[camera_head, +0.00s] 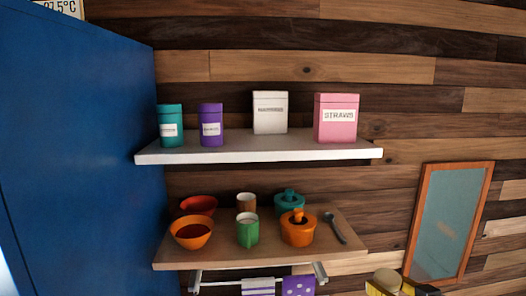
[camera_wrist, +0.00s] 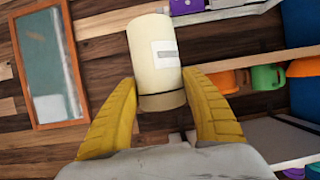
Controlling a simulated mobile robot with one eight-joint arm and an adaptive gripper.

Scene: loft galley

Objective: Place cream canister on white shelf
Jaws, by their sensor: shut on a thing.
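The cream canister (camera_wrist: 153,55) has a pale label and sits between the two yellow fingers of my gripper (camera_wrist: 160,85) in the wrist view. My gripper is shut on its lower part, and the canister is clear of any surface. In the head view only a small yellow and dark part of my gripper (camera_head: 390,285) shows at the bottom edge, below and right of the shelves. The white shelf (camera_head: 260,151) is on the wood wall in the head view; its edge shows at upper right in the wrist view (camera_wrist: 225,13).
On the white shelf stand a teal canister (camera_head: 171,125), a purple canister (camera_head: 210,125), a white canister (camera_head: 270,112) and a pink straws box (camera_head: 337,118). Bare room lies between purple and white. A wooden shelf (camera_head: 180,257) with crockery is below; a blue cabinet (camera_head: 80,150) is left.

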